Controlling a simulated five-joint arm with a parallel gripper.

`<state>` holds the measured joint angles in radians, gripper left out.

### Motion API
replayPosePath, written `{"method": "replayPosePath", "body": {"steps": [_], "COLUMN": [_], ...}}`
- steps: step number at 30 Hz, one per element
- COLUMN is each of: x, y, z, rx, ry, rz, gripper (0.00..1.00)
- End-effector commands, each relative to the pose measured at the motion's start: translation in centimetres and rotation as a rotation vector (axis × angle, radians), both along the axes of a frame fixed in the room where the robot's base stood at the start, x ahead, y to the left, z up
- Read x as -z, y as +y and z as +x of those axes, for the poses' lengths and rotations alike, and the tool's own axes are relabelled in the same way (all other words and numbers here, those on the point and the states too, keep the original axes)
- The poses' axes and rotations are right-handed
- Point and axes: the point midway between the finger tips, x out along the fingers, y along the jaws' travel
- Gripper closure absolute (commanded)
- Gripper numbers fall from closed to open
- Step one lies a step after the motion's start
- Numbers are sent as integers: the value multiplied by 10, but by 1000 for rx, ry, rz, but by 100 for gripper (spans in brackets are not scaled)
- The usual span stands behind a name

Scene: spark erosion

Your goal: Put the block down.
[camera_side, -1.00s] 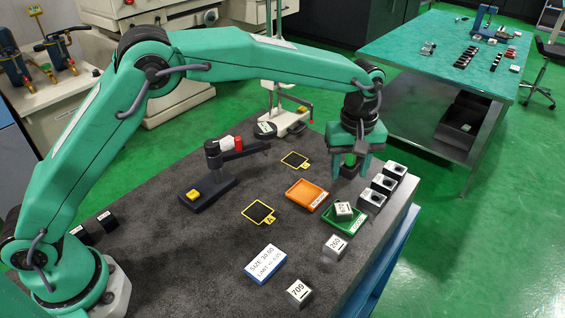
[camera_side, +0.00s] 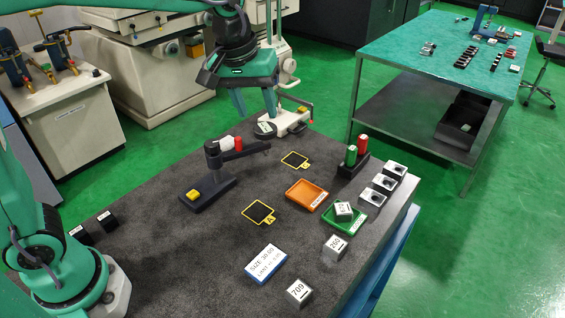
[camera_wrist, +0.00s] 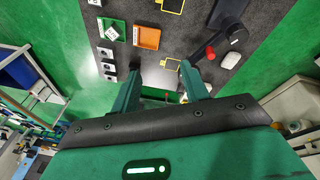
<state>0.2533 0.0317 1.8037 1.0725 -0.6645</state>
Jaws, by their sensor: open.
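A pale metal block (camera_side: 344,210) with a printed label sits in the green tray (camera_side: 358,222) and looks slightly turned in it. The same block (camera_wrist: 112,33) shows in the wrist view. Similar blocks stand on the dark table, one marked 260 (camera_side: 334,247) and one marked 709 (camera_side: 299,291). My gripper (camera_side: 256,106) is raised above the table's far edge, clear of the blocks and trays. Its two fingers are spread, with nothing between them, and both also show in the wrist view (camera_wrist: 160,76).
An orange tray (camera_side: 306,195) lies beside the green one. A black holder (camera_side: 353,166) carries a green and a red cylinder, near several slotted blocks (camera_side: 384,184). A dark stand with an arm (camera_side: 215,170) is at left. Yellow-framed pads (camera_side: 259,212) lie between.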

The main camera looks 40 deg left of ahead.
Motion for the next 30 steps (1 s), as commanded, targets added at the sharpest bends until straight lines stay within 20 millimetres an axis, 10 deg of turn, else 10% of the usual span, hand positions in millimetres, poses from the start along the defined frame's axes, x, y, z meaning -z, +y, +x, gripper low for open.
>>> {"method": "replayPosePath", "body": {"steps": [12,30], "x": [-14,20], "y": [61,104], "z": [-85,-180], "rx": [165,361], "ry": [-131,-267], "rz": [59,192], "gripper": [55,55]}}
